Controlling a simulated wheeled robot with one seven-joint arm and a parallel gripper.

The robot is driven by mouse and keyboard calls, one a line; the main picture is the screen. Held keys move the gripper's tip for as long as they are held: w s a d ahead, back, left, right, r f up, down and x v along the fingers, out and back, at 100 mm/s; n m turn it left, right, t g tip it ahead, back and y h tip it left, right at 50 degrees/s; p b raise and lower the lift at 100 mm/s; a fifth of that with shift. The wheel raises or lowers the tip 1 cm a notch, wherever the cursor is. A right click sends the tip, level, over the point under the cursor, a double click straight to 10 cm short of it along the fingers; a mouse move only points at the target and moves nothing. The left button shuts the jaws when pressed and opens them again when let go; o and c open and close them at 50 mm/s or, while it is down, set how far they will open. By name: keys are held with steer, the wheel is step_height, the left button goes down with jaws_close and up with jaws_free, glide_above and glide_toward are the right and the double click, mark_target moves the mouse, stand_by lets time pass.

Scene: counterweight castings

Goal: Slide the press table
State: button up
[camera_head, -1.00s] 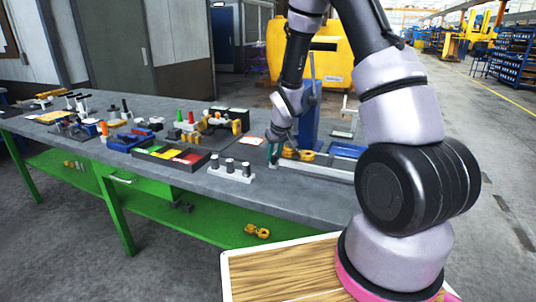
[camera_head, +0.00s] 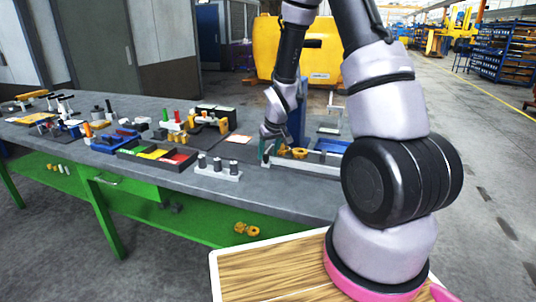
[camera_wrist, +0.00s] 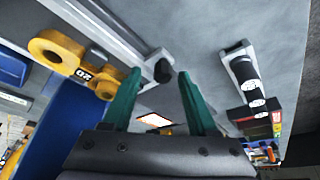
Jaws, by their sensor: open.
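The press table looks to be the grey bar-like slide (camera_wrist: 115,35) carrying a yellow casting (camera_wrist: 70,55) marked 02. A dark rounded knob (camera_wrist: 162,71) sticks out from the end of the slide. My gripper (camera_wrist: 160,76) is open, its two green fingers on either side of the knob in the wrist picture. I cannot tell whether they touch it. In the head view my gripper (camera_head: 266,150) is low at the bench.
A holder with three dark-topped pegs (camera_head: 218,168) stands left of my gripper. It also shows in the wrist view (camera_wrist: 245,80). A tray of coloured compartments (camera_head: 160,155), tools and blue bins crowd the bench farther left. Yellow castings (camera_head: 246,229) lie on the green lower shelf.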

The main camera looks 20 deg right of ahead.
steer(key=v, duration=0.9)
steer(key=shift+s+r, duration=0.2)
steer(key=shift+r, duration=0.2)
steer(key=shift+r, duration=0.1)
